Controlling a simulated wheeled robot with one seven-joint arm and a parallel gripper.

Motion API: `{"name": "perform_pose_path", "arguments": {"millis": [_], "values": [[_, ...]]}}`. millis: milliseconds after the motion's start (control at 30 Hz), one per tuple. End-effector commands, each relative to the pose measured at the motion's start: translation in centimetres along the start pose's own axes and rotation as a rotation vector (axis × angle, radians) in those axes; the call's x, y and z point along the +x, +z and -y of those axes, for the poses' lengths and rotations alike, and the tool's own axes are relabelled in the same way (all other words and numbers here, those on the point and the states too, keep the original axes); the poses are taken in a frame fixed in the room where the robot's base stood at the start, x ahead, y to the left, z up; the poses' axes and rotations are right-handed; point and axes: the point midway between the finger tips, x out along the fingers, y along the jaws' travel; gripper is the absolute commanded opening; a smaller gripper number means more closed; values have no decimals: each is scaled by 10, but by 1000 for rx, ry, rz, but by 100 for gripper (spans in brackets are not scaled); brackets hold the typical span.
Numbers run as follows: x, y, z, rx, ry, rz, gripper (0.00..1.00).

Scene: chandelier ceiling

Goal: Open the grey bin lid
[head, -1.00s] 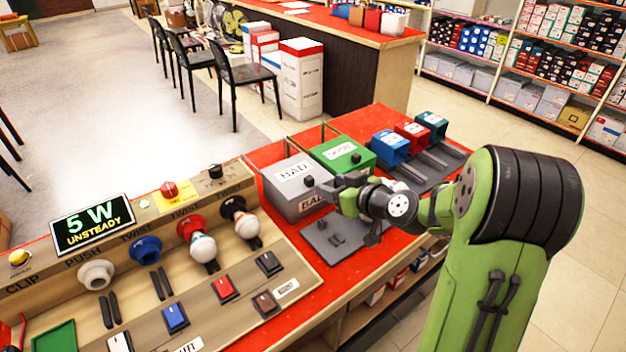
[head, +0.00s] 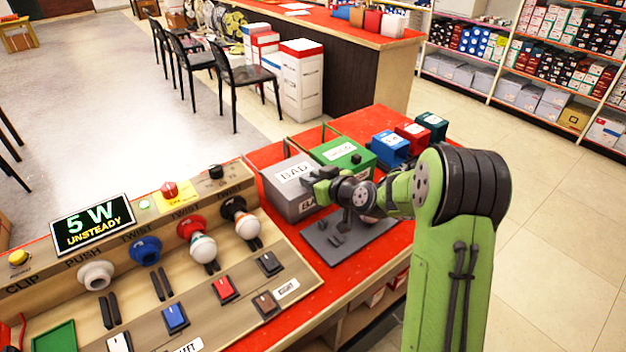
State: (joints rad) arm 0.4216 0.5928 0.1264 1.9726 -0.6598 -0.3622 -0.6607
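The grey bin (head: 285,203) stands on the red counter, with a "BAD" label on its lid and another on its front. Its grey lid (head: 275,178) lies shut. My gripper (head: 316,180) is at the lid's right front corner. The lid's black knob, seen there earlier, is now hidden behind the gripper. I cannot tell whether the fingers are around the knob, touching it, or open or shut.
A green bin (head: 330,148) with a black knob stands right behind the grey one. Blue (head: 390,150), red (head: 412,138) and teal (head: 432,126) bins stand farther right. A dark grey plate (head: 345,238) lies in front. The control panel (head: 130,280) is at the left.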

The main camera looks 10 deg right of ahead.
Motion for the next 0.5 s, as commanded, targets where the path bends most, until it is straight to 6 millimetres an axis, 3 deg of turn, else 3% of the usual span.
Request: {"name": "perform_pose_path", "arguments": {"millis": [333, 500], "values": [[3, -1, 0, -1, -1, 0, 0], [33, -15, 1, -6, -5, -1, 0]]}}
